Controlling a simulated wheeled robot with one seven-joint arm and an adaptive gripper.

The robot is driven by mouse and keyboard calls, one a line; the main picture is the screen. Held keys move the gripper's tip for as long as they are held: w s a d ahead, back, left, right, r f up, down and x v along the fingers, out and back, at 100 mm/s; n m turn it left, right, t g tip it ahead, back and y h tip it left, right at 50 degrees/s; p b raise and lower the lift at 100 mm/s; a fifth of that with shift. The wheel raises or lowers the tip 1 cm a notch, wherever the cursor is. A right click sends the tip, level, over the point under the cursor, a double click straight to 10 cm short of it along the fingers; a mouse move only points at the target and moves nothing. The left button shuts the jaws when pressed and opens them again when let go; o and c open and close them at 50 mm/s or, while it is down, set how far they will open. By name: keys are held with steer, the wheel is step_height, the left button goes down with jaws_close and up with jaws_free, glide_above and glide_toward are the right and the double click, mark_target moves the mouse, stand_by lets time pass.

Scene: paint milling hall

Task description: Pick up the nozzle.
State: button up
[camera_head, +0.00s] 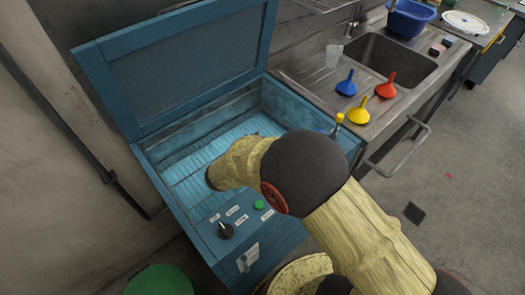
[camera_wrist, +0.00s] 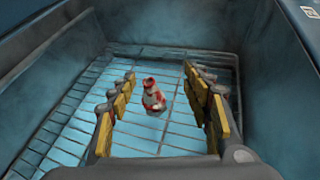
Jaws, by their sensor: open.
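The nozzle (camera_wrist: 152,96), a small red and grey piece, stands on the wire rack (camera_wrist: 88,127) inside the blue box in the wrist view. My gripper (camera_wrist: 160,77) is open and points down into the box, with its yellow-padded fingers on either side of the nozzle in the picture. The nozzle appears beyond the fingertips and apart from them; the exact gap is hard to tell. In the head view my arm reaches into the blue box (camera_head: 172,177) and hides the nozzle and the fingers.
The box's lid (camera_head: 190,62) stands open at the back. Its front panel has a black knob (camera_head: 226,230) and a green button (camera_head: 258,205). The rack around the nozzle is clear.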

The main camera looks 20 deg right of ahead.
steer(key=shift+w+a+f+n+t, duration=0.15)
steer(key=shift+w+a+f+n, duration=0.2)
steer(key=shift+f, duration=0.3)
steer(key=shift+w+a+f+n+t, duration=0.15)
steer(key=shift+a+f+n, duration=0.25)
steer(key=shift+f, duration=0.2)
steer(key=b+x, duration=0.3)
steer(key=x, duration=0.4)
steer(key=shift+w+d+f+b, duration=0.15)
steer(key=shift+d+f+b, duration=0.1)
steer(key=shift+b, duration=0.1)
steer(key=shift+r, duration=0.15)
steer(key=shift+c, duration=0.5)
steer(key=c, duration=1.1)
jaws_close()
